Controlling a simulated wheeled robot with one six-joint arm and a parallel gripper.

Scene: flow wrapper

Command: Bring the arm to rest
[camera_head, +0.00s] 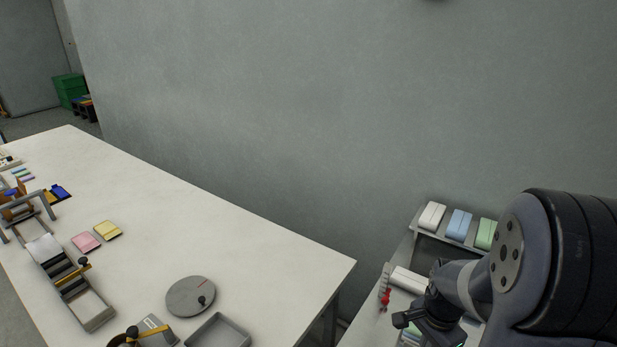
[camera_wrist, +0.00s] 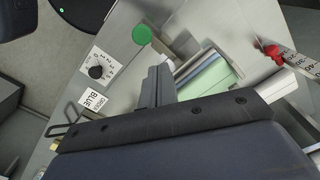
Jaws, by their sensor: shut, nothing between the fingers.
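My gripper (camera_head: 428,322) hangs at the lower right of the head view, over the right-hand bench. Its fingers are dark, and my arm fills the right edge. In the wrist view the fingers of my gripper (camera_wrist: 158,85) are closed together with nothing held.
White (camera_head: 431,216), blue (camera_head: 459,225) and green (camera_head: 486,234) packs stand on a raised shelf by the wall. A red slider (camera_head: 385,297) sits on a ruler at the bench edge. The long white table (camera_head: 230,240) holds a round plate (camera_head: 190,297) and a grey tray (camera_head: 218,333).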

